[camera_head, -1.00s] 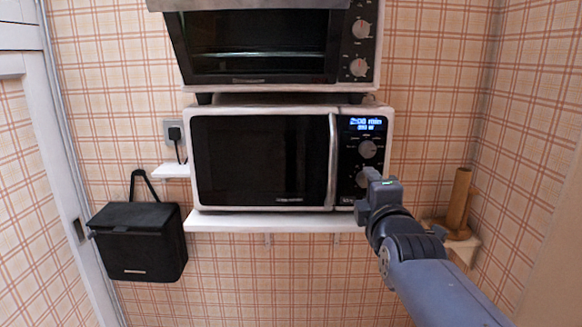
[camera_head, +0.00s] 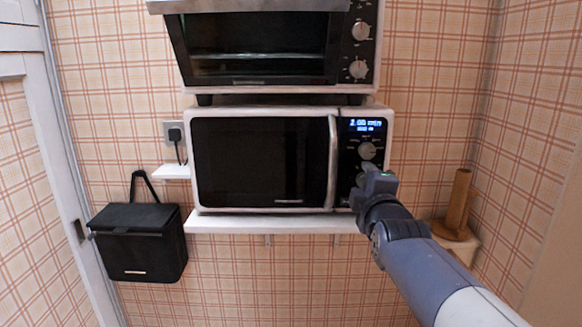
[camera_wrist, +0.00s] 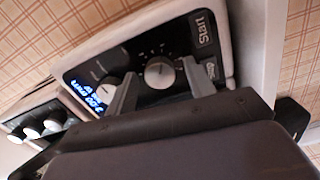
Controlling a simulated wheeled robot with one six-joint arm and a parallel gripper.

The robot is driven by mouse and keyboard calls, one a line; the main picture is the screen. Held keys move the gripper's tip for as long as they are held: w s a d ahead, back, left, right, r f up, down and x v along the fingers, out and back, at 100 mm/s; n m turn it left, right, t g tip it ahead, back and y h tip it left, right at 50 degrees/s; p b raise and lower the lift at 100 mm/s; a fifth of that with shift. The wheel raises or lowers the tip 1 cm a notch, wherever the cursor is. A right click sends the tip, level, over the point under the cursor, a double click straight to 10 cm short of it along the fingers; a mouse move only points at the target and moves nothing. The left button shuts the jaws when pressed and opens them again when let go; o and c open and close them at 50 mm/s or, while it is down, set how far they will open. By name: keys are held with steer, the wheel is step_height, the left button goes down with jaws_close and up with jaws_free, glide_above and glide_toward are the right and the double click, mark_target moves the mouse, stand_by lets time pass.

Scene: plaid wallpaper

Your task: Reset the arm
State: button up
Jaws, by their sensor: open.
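My gripper (camera_head: 374,178) is in front of the lower part of the microwave's control panel in the head view. In the wrist view my gripper's two fingers (camera_wrist: 158,92) stand apart, with the panel's round knob (camera_wrist: 159,73) showing between them. I cannot tell whether a finger touches the panel. The gripper holds nothing that I can see. The white microwave (camera_head: 262,162) has its door shut and its display lit. In the head view my gripper and arm hide the lower knob and buttons; the Start button (camera_wrist: 203,28) shows in the wrist view.
The microwave stands on a white wall shelf (camera_head: 262,223). A toaster oven (camera_head: 262,50) is above it. A black box (camera_head: 137,243) hangs at the left. A brown cylinder (camera_head: 458,201) stands on a small corner shelf at the right. The space in front of the microwave door is clear.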

steer(key=m+p, duration=1.8)
steer(key=m, duration=0.3)
steer(key=shift+d+r, duration=0.1)
stand_by(0.4)
steer(key=shift+m, duration=0.3)
